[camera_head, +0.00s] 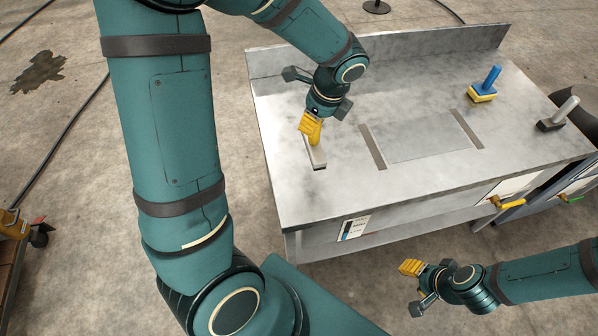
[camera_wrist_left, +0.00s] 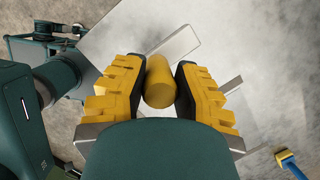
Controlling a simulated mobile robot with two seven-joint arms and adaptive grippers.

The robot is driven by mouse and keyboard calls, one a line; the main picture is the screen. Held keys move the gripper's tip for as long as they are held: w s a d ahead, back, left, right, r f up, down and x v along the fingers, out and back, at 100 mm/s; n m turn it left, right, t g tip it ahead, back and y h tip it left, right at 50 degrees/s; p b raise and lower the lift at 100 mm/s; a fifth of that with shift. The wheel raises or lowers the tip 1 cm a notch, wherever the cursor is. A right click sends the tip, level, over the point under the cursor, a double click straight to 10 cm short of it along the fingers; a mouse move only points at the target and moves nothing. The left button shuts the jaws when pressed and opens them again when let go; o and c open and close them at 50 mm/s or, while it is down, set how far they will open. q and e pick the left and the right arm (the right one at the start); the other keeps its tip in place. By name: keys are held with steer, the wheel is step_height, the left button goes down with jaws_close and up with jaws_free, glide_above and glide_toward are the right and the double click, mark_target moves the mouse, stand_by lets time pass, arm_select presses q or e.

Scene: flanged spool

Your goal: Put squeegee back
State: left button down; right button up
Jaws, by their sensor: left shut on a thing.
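The squeegee has a yellow round handle (camera_head: 314,138) and a pale grey flat bar (camera_head: 320,163). It is at the left part of the metal table (camera_head: 300,198). My left gripper (camera_head: 310,128) is shut on the handle. In the left wrist view, the yellow handle (camera_wrist_left: 160,82) sits between the two yellow fingers, with the grey bar (camera_wrist_left: 171,54) beyond it. I cannot tell whether the bar touches the table top. My right gripper (camera_head: 411,268) is in front of the table, away from the tools; its finger opening is unclear.
A blue-handled tool with a yellow base (camera_head: 484,88) stands at the back right. A grey-handled tool with a dark base (camera_head: 558,116) stands at the right edge. A flat rectangular panel (camera_head: 425,137) between two dark strips lies mid-table. A raised back wall (camera_head: 420,48) borders the table.

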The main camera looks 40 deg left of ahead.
mark_target(312, 147)
arm_select(q)
step_height(312, 147, down, 10)
steer(key=b, duration=0.2)
steer(key=shift+f+b, duration=0.1)
steer(key=shift+b, duration=0.25)
steer(key=c, duration=0.8)
jaws_free()
steer(key=shift+c, duration=0.2)
steer(key=shift+r, duration=0.2)
steer(key=p+v, duration=0.3)
steer(key=v, duration=0.9)
